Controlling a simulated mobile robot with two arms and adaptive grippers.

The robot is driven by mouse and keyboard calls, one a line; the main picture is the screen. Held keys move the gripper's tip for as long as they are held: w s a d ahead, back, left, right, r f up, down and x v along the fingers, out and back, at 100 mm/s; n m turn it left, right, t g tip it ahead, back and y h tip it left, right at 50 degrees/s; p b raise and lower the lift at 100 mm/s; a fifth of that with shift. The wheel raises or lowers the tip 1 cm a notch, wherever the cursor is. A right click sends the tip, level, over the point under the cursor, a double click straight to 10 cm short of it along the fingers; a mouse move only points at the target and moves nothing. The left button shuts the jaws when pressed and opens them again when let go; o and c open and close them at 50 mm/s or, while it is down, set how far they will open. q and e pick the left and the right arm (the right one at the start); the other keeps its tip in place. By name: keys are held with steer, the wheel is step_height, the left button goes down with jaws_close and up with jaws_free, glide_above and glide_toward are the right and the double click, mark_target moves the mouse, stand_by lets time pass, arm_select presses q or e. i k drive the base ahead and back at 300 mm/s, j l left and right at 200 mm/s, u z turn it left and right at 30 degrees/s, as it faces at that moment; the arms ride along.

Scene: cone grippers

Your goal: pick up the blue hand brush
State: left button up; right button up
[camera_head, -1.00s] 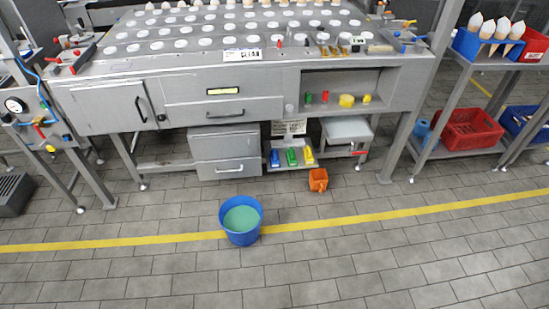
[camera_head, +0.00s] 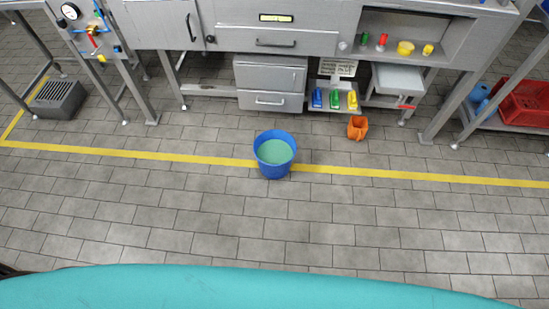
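A small blue item (camera_head: 317,98), which looks like the blue hand brush, is at the left of a row with a green item (camera_head: 334,99) and a yellow item (camera_head: 352,100). The row sits in a low grey tray (camera_head: 334,112) under the steel machine, right of the drawers. The items are small in the picture, so their exact shape is hard to tell. Neither of my grippers is in view.
A blue bucket (camera_head: 275,155) with greenish liquid stands on the yellow floor line. An orange jug (camera_head: 357,128) stands right of the tray. The steel machine (camera_head: 230,38) overhangs the tray. Paved floor (camera_head: 250,225) in front is clear.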

mark_target(318, 96)
steer(key=i+l+u, duration=0.45)
steer(key=i+l, duration=0.25)
